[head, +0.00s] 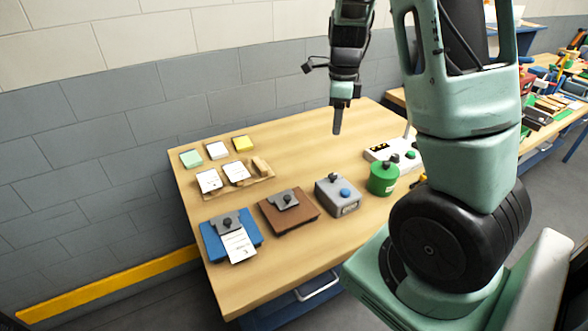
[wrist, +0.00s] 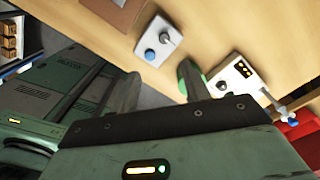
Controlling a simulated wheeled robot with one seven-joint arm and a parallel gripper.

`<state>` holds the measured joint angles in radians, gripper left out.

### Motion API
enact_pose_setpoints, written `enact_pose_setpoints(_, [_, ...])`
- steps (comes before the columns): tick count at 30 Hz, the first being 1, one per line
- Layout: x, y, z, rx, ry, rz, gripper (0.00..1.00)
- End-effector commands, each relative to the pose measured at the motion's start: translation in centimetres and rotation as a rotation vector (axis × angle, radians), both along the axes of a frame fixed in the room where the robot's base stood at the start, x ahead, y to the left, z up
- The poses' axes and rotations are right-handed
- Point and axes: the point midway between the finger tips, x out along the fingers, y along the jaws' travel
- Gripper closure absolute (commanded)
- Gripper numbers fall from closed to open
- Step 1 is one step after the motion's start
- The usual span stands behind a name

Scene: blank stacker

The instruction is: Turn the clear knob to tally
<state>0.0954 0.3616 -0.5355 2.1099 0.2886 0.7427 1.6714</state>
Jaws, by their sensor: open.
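A white tally box (head: 378,153) with a dark display stands near the table's right edge. It also shows in the wrist view (wrist: 236,84), with amber marks on its display and a small dark knob (wrist: 221,86) at its lower left. No lettering on the knob is readable, and its setting cannot be told. My gripper (head: 337,130) hangs above the table, pointing down, apart from the box and to its left in the head view. In the wrist view my gripper (wrist: 158,88) is open, its two fingers spread with nothing between them.
A brown board (head: 289,211), a blue clipboard (head: 215,245) and several pads lie on the wooden table (head: 265,265). The table's back middle is clear.

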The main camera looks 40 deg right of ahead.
Motion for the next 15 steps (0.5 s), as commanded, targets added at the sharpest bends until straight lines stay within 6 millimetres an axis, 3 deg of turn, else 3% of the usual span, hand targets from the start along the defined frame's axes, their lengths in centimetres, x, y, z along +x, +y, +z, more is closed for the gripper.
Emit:
enact_pose_setpoints(3, [-0.5,-1.8,0.0,-0.012,0.006,-0.1,0.54])
enact_pose_setpoints(7, [-0.6,-1.9,-1.1,-0.013,0.007,-0.111,0.54])
enact_pose_setpoints(15, [-0.7,-1.8,-6.3,-0.011,0.009,-0.109,0.54])
